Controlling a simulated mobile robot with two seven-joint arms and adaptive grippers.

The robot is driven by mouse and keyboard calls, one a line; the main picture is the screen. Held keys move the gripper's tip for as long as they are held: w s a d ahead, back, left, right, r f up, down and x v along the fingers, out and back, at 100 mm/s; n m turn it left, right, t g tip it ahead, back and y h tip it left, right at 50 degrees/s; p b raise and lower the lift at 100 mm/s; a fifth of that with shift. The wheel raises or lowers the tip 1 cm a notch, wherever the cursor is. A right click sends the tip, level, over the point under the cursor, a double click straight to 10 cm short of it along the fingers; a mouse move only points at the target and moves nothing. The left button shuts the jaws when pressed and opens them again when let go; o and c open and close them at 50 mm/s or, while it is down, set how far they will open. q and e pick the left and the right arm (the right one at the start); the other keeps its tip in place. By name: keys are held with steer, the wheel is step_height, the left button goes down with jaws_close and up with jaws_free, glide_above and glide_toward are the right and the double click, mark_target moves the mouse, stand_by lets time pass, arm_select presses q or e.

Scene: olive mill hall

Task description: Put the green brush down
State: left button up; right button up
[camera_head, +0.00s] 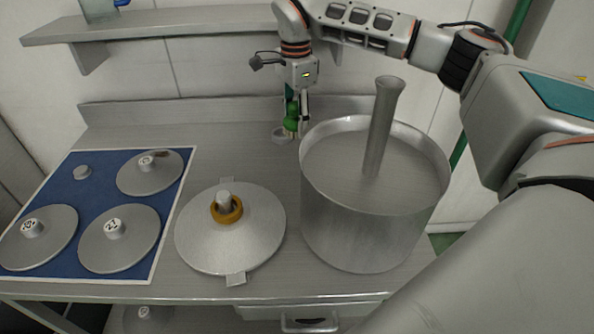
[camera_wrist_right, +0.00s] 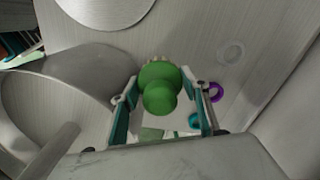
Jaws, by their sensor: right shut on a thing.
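The green brush (camera_head: 290,113) is upright at the back of the steel counter, its pale bristles pointing down. My right gripper (camera_head: 297,108) comes down from above and is shut on it. In the right wrist view the brush's rounded green handle (camera_wrist_right: 160,88) sits between the two fingers of the right gripper (camera_wrist_right: 163,108). The bristle end is close to the counter top (camera_head: 255,160); I cannot tell whether it touches. My left gripper is not in view.
A large steel pot (camera_head: 345,215) with a tall rod (camera_head: 382,125) stands right of the brush. A round lid with a yellow ring (camera_head: 240,210) lies in front. A blue mat (camera_head: 92,178) carries several lids. A shelf (camera_head: 190,22) is above.

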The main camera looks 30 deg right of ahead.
mark_target(296, 179)
step_height(296, 179, down, 17)
steer(key=shift+r+p, duration=0.1)
steer(key=shift+p, duration=0.35)
steer(key=o, duration=1)
step_height(296, 179, up, 12)
steer(key=shift+b, duration=0.55)
